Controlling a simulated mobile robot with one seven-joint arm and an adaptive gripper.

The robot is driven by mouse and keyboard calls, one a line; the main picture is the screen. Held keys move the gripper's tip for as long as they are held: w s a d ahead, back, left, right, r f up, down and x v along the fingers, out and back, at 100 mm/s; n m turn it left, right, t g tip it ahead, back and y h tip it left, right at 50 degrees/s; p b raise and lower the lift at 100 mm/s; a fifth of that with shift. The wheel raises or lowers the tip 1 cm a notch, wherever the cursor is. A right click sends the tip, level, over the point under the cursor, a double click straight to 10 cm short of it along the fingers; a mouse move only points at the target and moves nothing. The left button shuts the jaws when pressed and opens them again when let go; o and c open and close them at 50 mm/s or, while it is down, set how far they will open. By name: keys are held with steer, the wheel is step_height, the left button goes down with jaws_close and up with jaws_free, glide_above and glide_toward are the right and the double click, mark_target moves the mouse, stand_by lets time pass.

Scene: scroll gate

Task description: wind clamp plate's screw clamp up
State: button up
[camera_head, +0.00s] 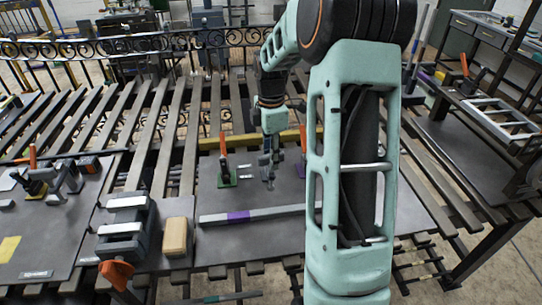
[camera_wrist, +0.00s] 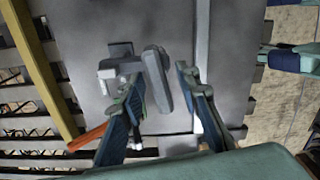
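My gripper (camera_head: 268,178) points down over the dark middle plate (camera_head: 215,193) in the head view. In the wrist view its two fingers (camera_wrist: 165,105) are apart and hold nothing. A grey clamp-like fitting (camera_wrist: 122,68) and an elongated grey block (camera_wrist: 158,78) lie on the plate beyond and between the fingers. An orange handle (camera_wrist: 92,138) shows beside the left finger, partly behind it. In the head view, a green-footed clamp with an orange handle (camera_head: 225,165) stands left of my gripper. I cannot tell which fitting is the screw clamp; my arm hides part of the plate.
A grey bar with a purple band (camera_head: 275,212) lies along the plate's front. A yellow bar (camera_head: 213,142) runs along its back. A grey vise (camera_head: 125,228) and wooden block (camera_head: 175,236) sit to the left. A second bench (camera_head: 470,165) stands at right.

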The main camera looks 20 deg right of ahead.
step_height(320, 180, up, 12)
stand_by(0.5)
